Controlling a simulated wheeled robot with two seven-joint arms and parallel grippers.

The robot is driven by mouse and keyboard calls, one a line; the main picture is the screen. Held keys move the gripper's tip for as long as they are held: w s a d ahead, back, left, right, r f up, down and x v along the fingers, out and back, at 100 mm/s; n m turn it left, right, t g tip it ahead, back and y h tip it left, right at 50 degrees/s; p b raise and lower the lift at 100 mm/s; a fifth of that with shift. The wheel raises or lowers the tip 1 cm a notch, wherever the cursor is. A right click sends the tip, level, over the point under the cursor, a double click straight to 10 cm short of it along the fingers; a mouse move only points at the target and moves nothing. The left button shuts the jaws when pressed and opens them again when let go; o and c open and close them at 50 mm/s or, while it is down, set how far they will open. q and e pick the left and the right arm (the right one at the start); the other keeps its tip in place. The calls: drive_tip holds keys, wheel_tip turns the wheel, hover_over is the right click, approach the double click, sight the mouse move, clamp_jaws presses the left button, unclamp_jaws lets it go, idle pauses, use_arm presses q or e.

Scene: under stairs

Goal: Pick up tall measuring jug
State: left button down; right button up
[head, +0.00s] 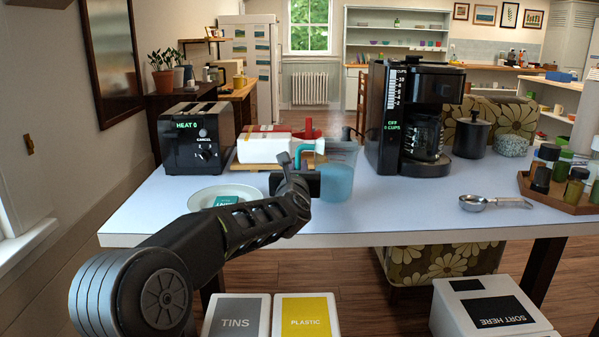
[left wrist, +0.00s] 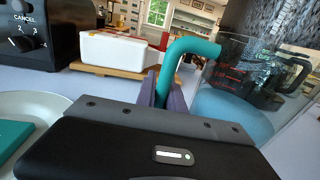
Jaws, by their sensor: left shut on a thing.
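The tall measuring jug (head: 340,175) is clear with a bluish tint and has a teal handle (head: 303,150). It is upright at the middle of the table, and I cannot tell whether its base touches the tabletop. In the left wrist view its clear wall with red markings (left wrist: 235,75) is at the right. My left gripper (head: 300,173) reaches in from the left and is shut on the teal handle. In the left wrist view the fingers (left wrist: 164,95) close around the handle's lower part. My right gripper is not in view.
A toaster (head: 192,135) and a plate (head: 222,192) are left of the jug. A white container (head: 262,149) on a wooden board is behind the gripper. A coffee maker (head: 410,110) stands close right. A metal scoop (head: 478,202) lies farther right. The front middle tabletop is clear.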

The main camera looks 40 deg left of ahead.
use_arm(q)
wheel_tip(320, 180, up, 8)
drive_tip(key=p, duration=0.2)
drive_tip(key=shift+r+p, duration=0.2)
drive_tip(key=shift+p, duration=0.15)
idle(0.7)
drive_tip(key=c, duration=2)
unclamp_jaws()
clamp_jaws()
